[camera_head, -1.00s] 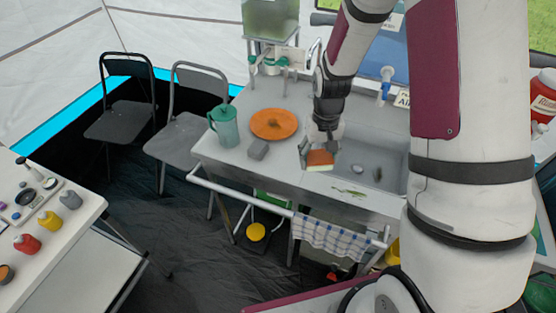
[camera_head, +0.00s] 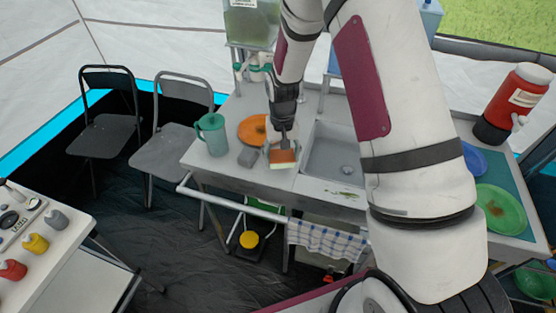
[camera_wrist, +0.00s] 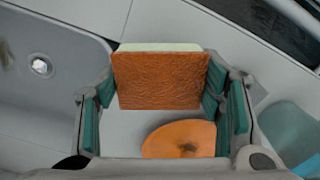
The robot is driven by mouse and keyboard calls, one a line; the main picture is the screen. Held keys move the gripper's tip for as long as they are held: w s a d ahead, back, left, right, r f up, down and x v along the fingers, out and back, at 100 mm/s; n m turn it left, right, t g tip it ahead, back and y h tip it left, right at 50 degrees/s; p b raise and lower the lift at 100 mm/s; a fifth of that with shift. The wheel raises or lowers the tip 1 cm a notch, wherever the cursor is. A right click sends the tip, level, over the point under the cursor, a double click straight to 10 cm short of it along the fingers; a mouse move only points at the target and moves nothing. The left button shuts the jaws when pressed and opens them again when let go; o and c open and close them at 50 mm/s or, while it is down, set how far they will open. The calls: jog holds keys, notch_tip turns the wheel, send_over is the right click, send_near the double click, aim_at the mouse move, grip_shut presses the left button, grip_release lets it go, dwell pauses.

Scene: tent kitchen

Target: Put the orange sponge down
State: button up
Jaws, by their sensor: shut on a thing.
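The orange sponge (camera_head: 283,158), with a pale layer on one face, is in my gripper (camera_head: 283,146) over the counter strip just left of the sink. In the wrist view the sponge (camera_wrist: 160,80) sits between the teal finger pads of my gripper (camera_wrist: 158,92), which is shut on it. I cannot tell whether the sponge touches the counter (camera_head: 225,172).
The sink (camera_head: 330,160) is right of the sponge. A grey block (camera_head: 247,157) lies close on its left, with an orange plate (camera_head: 249,131) behind, partly hidden by my arm, and a teal jug (camera_head: 213,135) farther left. A checked towel (camera_head: 325,240) hangs at the front.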

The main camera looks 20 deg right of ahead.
aim_at(278, 161)
jog(key=shift+w+a+f, duration=0.15)
jog(key=shift+w+a, duration=0.05)
jog(key=shift+w, duration=0.25)
jog(key=shift+w+a+f, duration=0.1)
jog(key=shift+w+a, duration=0.05)
jog(key=shift+w, duration=0.3)
jog(key=shift+f+p, duration=0.35)
jog(key=shift+f, duration=1.25)
jog(key=shift+f, duration=0.15)
jog(key=o, duration=1.2)
